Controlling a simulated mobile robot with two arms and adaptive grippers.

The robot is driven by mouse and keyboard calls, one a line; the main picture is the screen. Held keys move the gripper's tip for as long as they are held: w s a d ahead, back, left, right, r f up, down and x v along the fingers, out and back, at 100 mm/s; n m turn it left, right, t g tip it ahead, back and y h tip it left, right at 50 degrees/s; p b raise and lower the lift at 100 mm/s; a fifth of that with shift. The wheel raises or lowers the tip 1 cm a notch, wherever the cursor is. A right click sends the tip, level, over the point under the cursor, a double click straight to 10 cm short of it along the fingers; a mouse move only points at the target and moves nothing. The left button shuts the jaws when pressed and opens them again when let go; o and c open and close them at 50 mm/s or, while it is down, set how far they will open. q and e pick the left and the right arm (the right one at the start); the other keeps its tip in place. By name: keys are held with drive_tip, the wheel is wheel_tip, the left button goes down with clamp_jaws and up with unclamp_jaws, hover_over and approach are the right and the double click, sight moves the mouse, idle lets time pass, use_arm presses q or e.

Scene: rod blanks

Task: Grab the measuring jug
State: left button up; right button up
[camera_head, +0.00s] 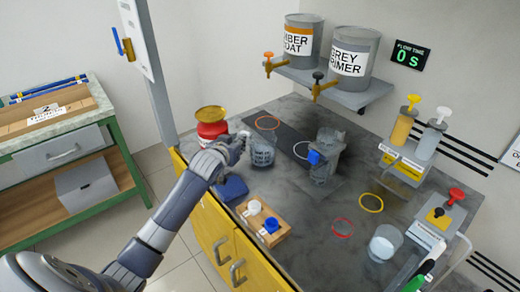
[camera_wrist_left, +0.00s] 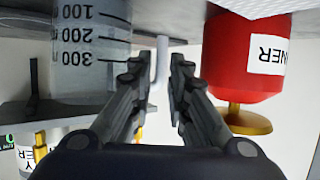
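The measuring jug (camera_head: 262,150) is clear with dark printing and stands upright on the grey bench, just right of my left gripper (camera_head: 240,141). In the left wrist view the jug (camera_wrist_left: 92,50) shows upside down at the upper left, with its 100, 200 and 300 marks. The fingers of my left gripper (camera_wrist_left: 155,68) are apart there. A pale upright bar, apparently the jug's handle (camera_wrist_left: 161,58), shows in the gap between the fingertips. I cannot tell whether the fingers touch it. My right gripper is not in view.
A red thinner can (camera_head: 211,130) with a brass top stands close left of my left gripper. A wooden block with white and blue caps (camera_head: 263,222) sits at the front edge. Two paint tanks (camera_head: 352,55) are above.

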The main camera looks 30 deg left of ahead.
use_arm(q)
drive_tip(key=x, duration=0.4)
drive_tip(key=shift+r, duration=0.25)
drive_tip(key=shift+w+a+f, duration=0.15)
drive_tip(key=shift+w, duration=0.25)
clamp_jaws()
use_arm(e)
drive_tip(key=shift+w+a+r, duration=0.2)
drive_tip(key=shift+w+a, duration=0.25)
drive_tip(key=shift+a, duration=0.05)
